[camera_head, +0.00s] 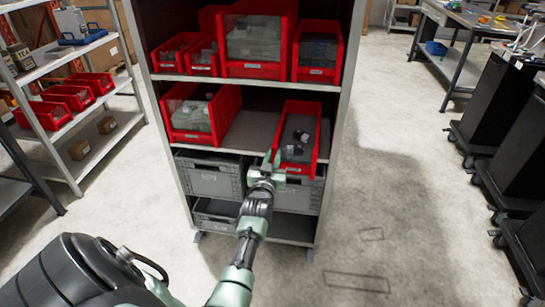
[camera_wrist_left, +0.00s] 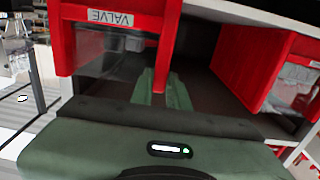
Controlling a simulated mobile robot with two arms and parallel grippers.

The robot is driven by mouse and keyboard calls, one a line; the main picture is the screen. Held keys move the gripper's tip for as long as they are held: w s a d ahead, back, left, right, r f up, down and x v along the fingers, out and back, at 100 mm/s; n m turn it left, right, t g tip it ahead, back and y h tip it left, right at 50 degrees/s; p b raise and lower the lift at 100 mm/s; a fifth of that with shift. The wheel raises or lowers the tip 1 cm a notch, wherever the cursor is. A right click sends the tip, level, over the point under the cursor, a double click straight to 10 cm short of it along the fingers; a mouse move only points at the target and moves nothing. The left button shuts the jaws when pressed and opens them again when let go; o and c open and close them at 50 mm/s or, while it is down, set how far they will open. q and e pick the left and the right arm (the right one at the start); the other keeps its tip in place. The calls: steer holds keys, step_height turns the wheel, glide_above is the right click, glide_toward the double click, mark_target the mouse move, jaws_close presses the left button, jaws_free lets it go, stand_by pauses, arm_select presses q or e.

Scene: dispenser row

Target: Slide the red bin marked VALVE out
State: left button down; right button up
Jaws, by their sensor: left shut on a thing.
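The red bin marked VALVE (camera_head: 299,140) is on the middle shelf at the right, with dark and grey parts inside. Its front sticks out past the shelf edge, over the grey crates. The label VALVE (camera_wrist_left: 110,18) reads upside down in the left wrist view. My left gripper (camera_head: 273,166) is at the bin's front left corner. In the left wrist view its green fingers (camera_wrist_left: 165,88) are shut on the bin's red side wall. The exact contact is partly hidden. My right gripper is not in view.
Another red bin (camera_head: 200,113) stands at the left of the same shelf, with bare shelf (camera_head: 250,131) between. Several red bins fill the shelf above. Grey crates (camera_head: 212,176) sit below. Floor (camera_head: 400,190) is clear to the right, before black carts (camera_head: 504,105).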

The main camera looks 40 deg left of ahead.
arm_select(q)
steer(key=shift+f, duration=0.2)
steer(key=c, duration=1.4)
jaws_free()
steer(key=shift+o, duration=0.6)
steer(key=shift+w+a, duration=0.1)
steer(key=shift+w, duration=0.05)
steer(key=shift+r, duration=0.1)
steer(key=v, duration=0.8)
